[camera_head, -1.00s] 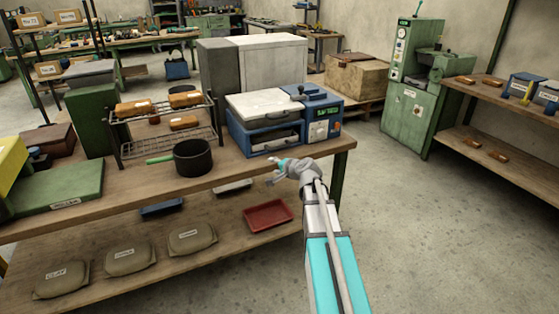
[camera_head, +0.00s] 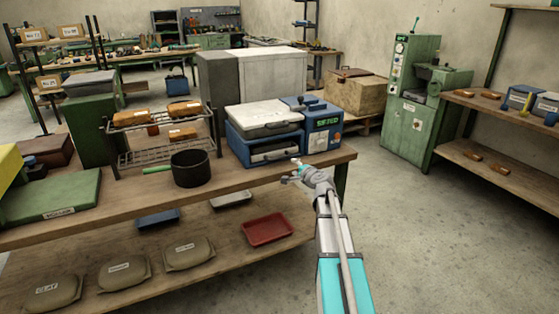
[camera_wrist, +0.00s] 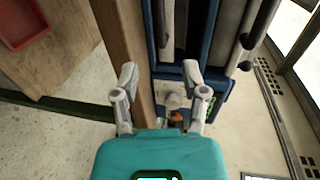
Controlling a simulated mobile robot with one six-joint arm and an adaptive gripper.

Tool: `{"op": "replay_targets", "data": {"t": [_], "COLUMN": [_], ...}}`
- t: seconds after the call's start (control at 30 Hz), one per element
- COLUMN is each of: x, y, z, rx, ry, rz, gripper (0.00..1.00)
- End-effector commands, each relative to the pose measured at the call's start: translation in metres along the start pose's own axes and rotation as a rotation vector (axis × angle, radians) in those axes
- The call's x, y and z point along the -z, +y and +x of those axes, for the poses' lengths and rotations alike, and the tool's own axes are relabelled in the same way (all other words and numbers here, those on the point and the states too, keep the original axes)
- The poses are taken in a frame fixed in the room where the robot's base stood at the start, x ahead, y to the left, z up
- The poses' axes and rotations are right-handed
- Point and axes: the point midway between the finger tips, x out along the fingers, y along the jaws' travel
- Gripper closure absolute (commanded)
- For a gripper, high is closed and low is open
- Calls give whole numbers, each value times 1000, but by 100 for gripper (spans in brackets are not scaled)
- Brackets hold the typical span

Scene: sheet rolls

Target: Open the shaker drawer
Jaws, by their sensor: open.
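The shaker (camera_head: 322,140) is a blue machine with a lit green display and a white lid, on the wooden bench in the head view.
A black pot (camera_head: 190,168) with a green handle and a wire rack (camera_head: 165,156) stand left of the machine on the bench (camera_head: 115,205). A red tray (camera_head: 267,229) and several bags lie on the lower shelf. The floor (camera_head: 430,240) to the right is clear.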

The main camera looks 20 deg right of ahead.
Motion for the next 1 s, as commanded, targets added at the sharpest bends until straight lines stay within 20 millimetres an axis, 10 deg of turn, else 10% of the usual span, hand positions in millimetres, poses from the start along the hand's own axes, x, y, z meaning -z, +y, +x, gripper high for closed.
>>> {"op": "replay_targets", "data": {"t": [1.0], "x": [-1], "y": [0], "z": [128], "rx": [0], "ry": [-2], "rz": [-1], "gripper": [43]}}
